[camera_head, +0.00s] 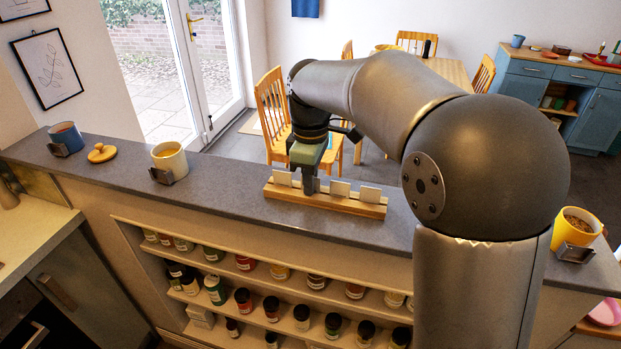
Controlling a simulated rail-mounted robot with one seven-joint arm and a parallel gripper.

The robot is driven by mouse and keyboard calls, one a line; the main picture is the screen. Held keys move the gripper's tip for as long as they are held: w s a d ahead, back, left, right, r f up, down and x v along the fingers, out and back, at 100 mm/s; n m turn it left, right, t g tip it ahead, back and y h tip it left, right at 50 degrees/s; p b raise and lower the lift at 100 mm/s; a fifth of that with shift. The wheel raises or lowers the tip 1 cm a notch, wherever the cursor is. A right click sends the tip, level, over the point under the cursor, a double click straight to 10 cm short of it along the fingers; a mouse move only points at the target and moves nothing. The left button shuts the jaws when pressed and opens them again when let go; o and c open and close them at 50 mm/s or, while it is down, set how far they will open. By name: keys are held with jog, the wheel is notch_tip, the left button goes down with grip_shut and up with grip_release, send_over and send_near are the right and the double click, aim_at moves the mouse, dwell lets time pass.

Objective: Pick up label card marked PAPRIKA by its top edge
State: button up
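A wooden card holder (325,202) lies along the grey counter ledge, with small pale label cards standing upright in it. One card (282,177) is at its left end, another card (340,188) is right of the middle, and a third card (370,194) is at the right end. No writing is readable, so I cannot tell which is PAPRIKA. My gripper (310,186) points down at the holder between the left card and the middle-right card. Its fingers hide what stands there. I cannot tell whether they are apart or closed on a card.
On the grey ledge (230,190) stand a cream pot (170,158), a blue pot (66,137) and a round wooden lid (102,153), left of the holder. A yellow pot (577,228) stands at the right. Shelves of spice jars (214,290) are below the ledge.

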jog(key=shift+r, duration=0.15)
jog(key=shift+r+p, duration=1)
jog(key=shift+r, duration=0.1)
grip_shut()
jog(key=shift+r+p, duration=2.15)
jog(key=shift+r, duration=0.3)
